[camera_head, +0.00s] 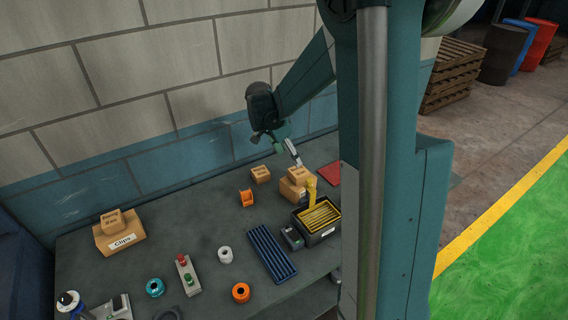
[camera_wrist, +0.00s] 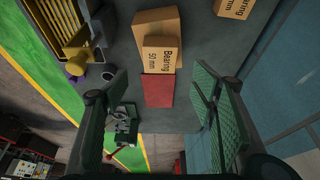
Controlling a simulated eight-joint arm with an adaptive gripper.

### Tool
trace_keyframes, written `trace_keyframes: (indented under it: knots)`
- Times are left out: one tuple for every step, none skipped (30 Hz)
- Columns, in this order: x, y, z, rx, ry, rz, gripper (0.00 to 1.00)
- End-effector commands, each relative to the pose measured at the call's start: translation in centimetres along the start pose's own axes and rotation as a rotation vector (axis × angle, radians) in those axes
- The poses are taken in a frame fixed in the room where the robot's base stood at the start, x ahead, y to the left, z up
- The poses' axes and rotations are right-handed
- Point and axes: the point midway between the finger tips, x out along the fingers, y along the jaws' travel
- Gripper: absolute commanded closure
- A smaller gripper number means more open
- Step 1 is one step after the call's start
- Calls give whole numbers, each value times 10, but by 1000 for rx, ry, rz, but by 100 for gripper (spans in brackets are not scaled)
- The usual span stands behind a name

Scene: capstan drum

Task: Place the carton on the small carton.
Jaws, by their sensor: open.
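My gripper (camera_head: 288,152) is open and empty above the back of the bench, and its two fingers stand wide apart in the wrist view (camera_wrist: 160,80). A small tan carton (camera_head: 297,174) appears to rest on a larger tan carton (camera_head: 290,191) below the gripper. In the wrist view, a carton marked "Bearing 50 mm" (camera_wrist: 160,58) overlaps a larger plain carton (camera_wrist: 155,20), beyond the fingertips. Another tan carton (camera_head: 261,174) stands apart to the left; a "Bearing" carton also shows at the top right of the wrist view (camera_wrist: 234,8). Which is the task's small carton, I cannot tell.
A red flat piece (camera_head: 328,174) lies right of the cartons. A black bin with yellow slats (camera_head: 319,216) and a blue ribbed tray (camera_head: 270,252) stand in front. A "Clips" box (camera_head: 120,240) with a small carton on top (camera_head: 112,221) is far left. Tape rolls lie between.

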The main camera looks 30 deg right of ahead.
Motion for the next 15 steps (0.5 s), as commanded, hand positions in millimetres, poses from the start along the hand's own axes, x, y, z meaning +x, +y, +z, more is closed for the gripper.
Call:
trace_keyframes:
  knots:
    - [-1, 1, 0, -3, -1, -2, 43]
    - [-2, 1, 1, -6, -1, -3, 43]
    - [-4, 2, 2, -12, -2, -6, 43]
    - [-6, 2, 2, -18, -3, -9, 43]
    - [-8, 3, 3, -25, -4, -12, 43]
    - [-11, 5, 4, -37, -6, -17, 43]
    - [-14, 7, 5, -47, -8, -22, 43]
    - [-18, 8, 7, -58, -9, -27, 43]
    - [-23, 10, 8, -76, -13, -35, 43]
    - [-27, 13, 10, -89, -15, -41, 43]
    - [-31, 15, 12, -105, -17, -48, 43]
    - [-37, 18, 14, -126, -19, -59, 43]
    - [-42, 21, 16, -144, -21, -67, 43]
    - [-46, 23, 18, -161, -23, -75, 43]
    - [-53, 27, 21, -187, -27, -86, 43]
